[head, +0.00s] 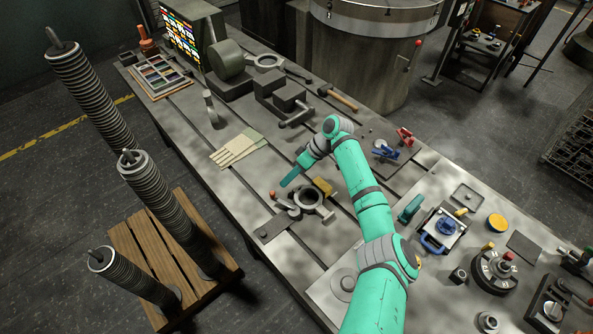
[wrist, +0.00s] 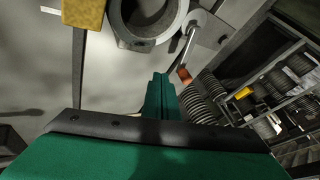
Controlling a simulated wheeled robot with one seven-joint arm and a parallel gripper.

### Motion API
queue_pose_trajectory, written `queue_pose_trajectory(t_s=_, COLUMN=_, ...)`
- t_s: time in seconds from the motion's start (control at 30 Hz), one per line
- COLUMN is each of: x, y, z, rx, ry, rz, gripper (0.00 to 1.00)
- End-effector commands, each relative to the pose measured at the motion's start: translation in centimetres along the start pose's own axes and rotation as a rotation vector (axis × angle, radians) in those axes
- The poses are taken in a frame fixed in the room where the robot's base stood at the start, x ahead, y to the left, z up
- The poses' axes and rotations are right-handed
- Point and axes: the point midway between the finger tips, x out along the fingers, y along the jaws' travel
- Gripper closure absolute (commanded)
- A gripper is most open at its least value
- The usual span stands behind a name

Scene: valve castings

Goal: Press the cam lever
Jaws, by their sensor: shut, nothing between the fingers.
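The cam lever (wrist: 188,45) is a thin metal rod with an orange knob (wrist: 184,74), running from a round grey pivot beside a ring-shaped casting (wrist: 125,36). In the head view the lever's orange knob (head: 273,195) is just left of the casting (head: 306,209), with the lever low and slanting. My gripper (head: 284,185) is over the bench, close to the knob. In the wrist view my gripper's green fingers (wrist: 160,78) are shut together and empty, just left of the knob. Whether they touch the knob I cannot tell.
A yellow block (head: 322,187) sits at the casting's far side. A flat grey plate (head: 262,231) lies left of the casting. Coloured clamps (head: 386,152) and a blue-handled fixture (head: 443,228) are to the right. Tall springs (head: 150,190) stand on a pallet off the bench.

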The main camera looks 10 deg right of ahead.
Motion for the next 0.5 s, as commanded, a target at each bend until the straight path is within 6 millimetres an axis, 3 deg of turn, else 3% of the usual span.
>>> queue_pose_trajectory(t_s=0.2, x=0.9, y=-1.9, z=0.0, rx=-0.001, ry=0.001, rz=0.002, gripper=1.0)
queue_pose_trajectory(t_s=0.5, x=1.3, y=-2.6, z=0.0, rx=0.001, ry=0.001, rz=0.001, gripper=1.0)
